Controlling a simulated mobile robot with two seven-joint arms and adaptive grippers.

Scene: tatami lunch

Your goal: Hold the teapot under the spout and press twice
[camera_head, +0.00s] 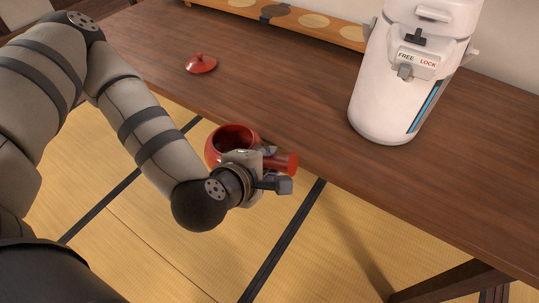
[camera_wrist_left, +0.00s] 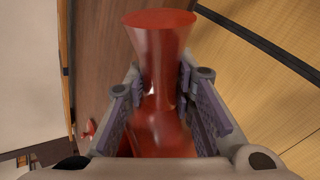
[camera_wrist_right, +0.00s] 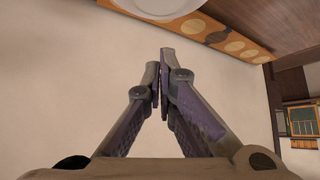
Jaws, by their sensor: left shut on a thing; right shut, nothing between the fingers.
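The red teapot (camera_head: 214,148), with its top open, is in my left gripper (camera_head: 265,168) at the table's front edge in the head view. The left gripper is shut on the teapot's handle (camera_wrist_left: 160,45), which fills the middle of the left wrist view. The red lid (camera_head: 201,64) lies apart on the table. The white hot-water dispenser (camera_head: 385,100) stands on the table to the right, with a FREE/LOCK label on its front. Its spout is hard to make out. My right gripper (camera_wrist_right: 160,72) is shut and empty in the right wrist view and outside the head view.
The brown wooden table (camera_head: 310,100) has free room between lid and dispenser. A long wooden board with round patches (camera_head: 314,20) lies along the back by the wall. Tatami flooring (camera_head: 140,220) is below the front edge.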

